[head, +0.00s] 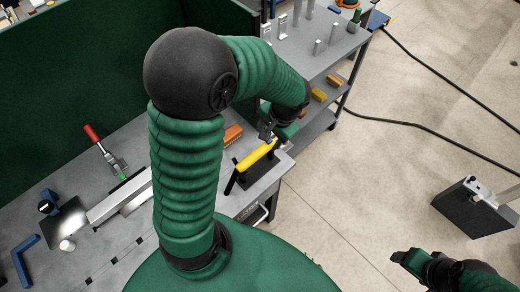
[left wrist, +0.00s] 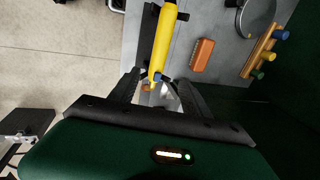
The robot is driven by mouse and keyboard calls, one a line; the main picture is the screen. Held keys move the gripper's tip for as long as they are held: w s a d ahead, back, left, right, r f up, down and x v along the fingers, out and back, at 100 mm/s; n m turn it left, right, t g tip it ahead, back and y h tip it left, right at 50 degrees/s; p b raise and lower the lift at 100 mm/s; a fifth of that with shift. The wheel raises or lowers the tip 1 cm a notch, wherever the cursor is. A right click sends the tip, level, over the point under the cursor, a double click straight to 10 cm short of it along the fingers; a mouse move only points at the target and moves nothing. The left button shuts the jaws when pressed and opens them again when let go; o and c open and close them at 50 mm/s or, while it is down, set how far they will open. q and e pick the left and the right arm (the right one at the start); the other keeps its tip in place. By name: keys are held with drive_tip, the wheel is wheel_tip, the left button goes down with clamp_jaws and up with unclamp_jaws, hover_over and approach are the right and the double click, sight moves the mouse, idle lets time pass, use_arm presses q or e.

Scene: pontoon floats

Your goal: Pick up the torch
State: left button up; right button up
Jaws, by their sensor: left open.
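The yellow torch (head: 257,155) rests tilted across a black stand at the right end of the grey bench. In the left wrist view the torch (left wrist: 164,38) runs down from the top, its lower end at the gap between my fingers. My left gripper (head: 268,130) is just beyond the torch's upper end in the head view. In the left wrist view my left gripper (left wrist: 157,88) is open, with one finger each side of the torch's end; I cannot tell whether they touch it. My right gripper (head: 404,258) is at the lower right, over the floor, away from the torch; its jaws are unclear.
An orange brush (left wrist: 203,54) lies on the bench beside the torch. A red-handled clamp (head: 104,148) and blue tools stand at the bench's left. A grey shelf cart (head: 325,60) is behind. A dark box (head: 470,208) stands on the floor at right. Black cables cross the open floor.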

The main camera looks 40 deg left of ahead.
sight(259, 154)
use_arm(q)
drive_tip(key=x, duration=1)
drive_tip(key=s+b+x, duration=0.1)
drive_tip(key=x, duration=0.4)
drive_tip(key=shift+d, duration=0.25)
drive_tip(key=shift+a+f, duration=0.1)
drive_tip(key=shift+f, duration=0.25)
drive_tip(key=shift+r, duration=0.1)
clamp_jaws()
